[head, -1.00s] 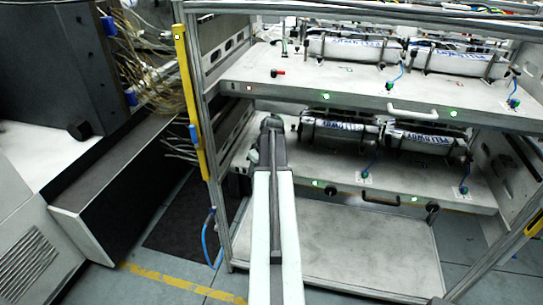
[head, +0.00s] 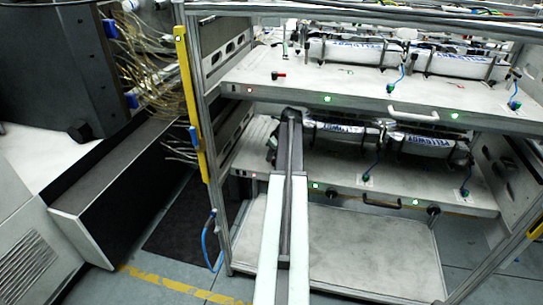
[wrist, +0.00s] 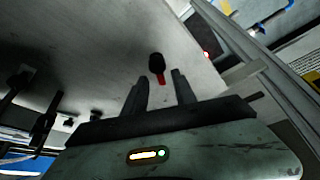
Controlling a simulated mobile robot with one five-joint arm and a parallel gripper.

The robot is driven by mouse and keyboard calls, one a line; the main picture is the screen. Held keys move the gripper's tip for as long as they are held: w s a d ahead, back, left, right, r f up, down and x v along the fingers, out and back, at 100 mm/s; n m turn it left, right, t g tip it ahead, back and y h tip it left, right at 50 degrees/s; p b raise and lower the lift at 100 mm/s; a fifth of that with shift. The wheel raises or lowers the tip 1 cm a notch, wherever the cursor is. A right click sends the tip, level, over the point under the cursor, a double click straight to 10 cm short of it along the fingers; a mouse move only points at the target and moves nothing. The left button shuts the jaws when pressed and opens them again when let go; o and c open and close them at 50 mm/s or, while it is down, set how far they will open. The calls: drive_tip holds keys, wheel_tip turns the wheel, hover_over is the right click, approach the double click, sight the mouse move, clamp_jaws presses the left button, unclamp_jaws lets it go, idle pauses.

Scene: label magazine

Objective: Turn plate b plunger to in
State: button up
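My gripper (wrist: 158,77) is open in the wrist view, with its two dark fingers apart and nothing held. A plunger with a black knob and a red part (wrist: 157,64) stands on a grey plate (wrist: 110,45) just beyond the fingertips, roughly in line with the gap. I cannot tell whether a finger touches it. In the head view my arm reaches to the left part of the lower plate (head: 335,175), and the arm hides the plunger there. Another red plunger (head: 279,76) shows on the upper plate (head: 300,88). No label marks which plate is b.
White label rolls (head: 425,142) sit on the lower plate right of my arm. A rack post with a yellow strip (head: 190,90) stands to the left. The upper plate overhangs the lower one. A dark handle (head: 380,202) is at the lower plate's front.

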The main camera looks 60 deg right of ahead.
drive_tip(key=shift+w+d+f, duration=0.15)
drive_tip(key=shift+w+f, duration=0.1)
drive_tip(key=shift+w, duration=0.4)
drive_tip(key=shift+f+b, duration=0.35)
drive_tip(key=shift+b, duration=0.25)
